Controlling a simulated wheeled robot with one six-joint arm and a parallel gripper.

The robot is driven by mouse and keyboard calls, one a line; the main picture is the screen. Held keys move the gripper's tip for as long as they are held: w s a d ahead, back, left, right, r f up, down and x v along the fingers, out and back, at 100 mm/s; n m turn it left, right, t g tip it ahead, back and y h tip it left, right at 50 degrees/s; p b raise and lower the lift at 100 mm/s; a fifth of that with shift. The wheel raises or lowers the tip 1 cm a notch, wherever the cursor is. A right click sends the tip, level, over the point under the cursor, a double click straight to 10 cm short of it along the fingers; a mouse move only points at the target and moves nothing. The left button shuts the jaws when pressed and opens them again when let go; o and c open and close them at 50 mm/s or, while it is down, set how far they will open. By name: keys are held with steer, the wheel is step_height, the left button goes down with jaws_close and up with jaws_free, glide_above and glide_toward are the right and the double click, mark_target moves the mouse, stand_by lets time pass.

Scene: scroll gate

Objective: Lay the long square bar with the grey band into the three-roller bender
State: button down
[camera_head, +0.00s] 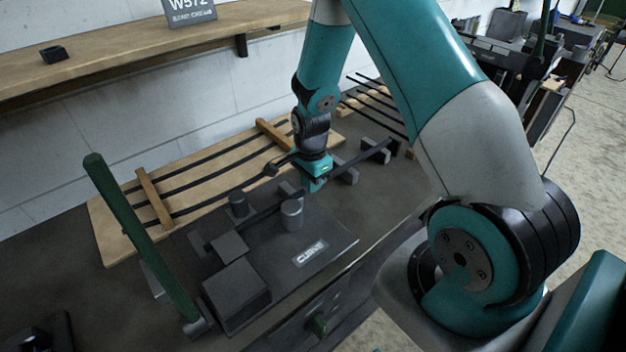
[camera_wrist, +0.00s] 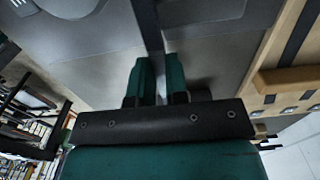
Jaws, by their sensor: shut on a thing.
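My gripper (camera_head: 314,184) is low over the bench, shut on a long dark square bar (camera_head: 268,214). The bar slants from the bender toward the grey blocks at right. In the wrist view, both green fingers of my gripper (camera_wrist: 158,82) stand on either side of the bar (camera_wrist: 149,24). The three-roller bender (camera_head: 331,241) has a light roller (camera_head: 292,214) in front of the bar and a dark roller (camera_head: 238,203) behind it. Whether the bar rests on the bender's bed is unclear. The third roller and the grey band cannot be made out.
A long green lever (camera_head: 140,240) rises at the bender's left. A wooden board (camera_head: 108,232) with several dark bars lies behind. Grey blocks (camera_head: 347,172) stand right of my gripper, and a wall shelf (camera_head: 130,50) runs above. More thin dark rods (camera_head: 375,118) lie at the back right.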

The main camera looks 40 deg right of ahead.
steer(key=shift+a+f, duration=0.1)
steer(key=shift+f, duration=0.15)
stand_by(0.8)
steer(key=c, duration=1.1)
jaws_free()
steer(key=shift+o, duration=0.2)
step_height(320, 180, up, 18)
steer(key=b, duration=0.2)
steer(key=shift+f+b, duration=0.25)
steer(key=shift+b, duration=0.05)
steer(key=s+a+r+n+y, duration=0.2)
steer(key=s+a+r+n, duration=0.2)
steer(key=s+a+n, duration=0.6)
steer(key=s+a+r+n+y, duration=0.2)
steer(key=s+a+r+n, duration=0.2)
steer(key=s+a+n, duration=0.7)
steer(key=s+n, duration=0.1)
steer(key=n, duration=0.2)
steer(key=shift+r+n, duration=0.25)
steer(key=shift+n, duration=0.15)
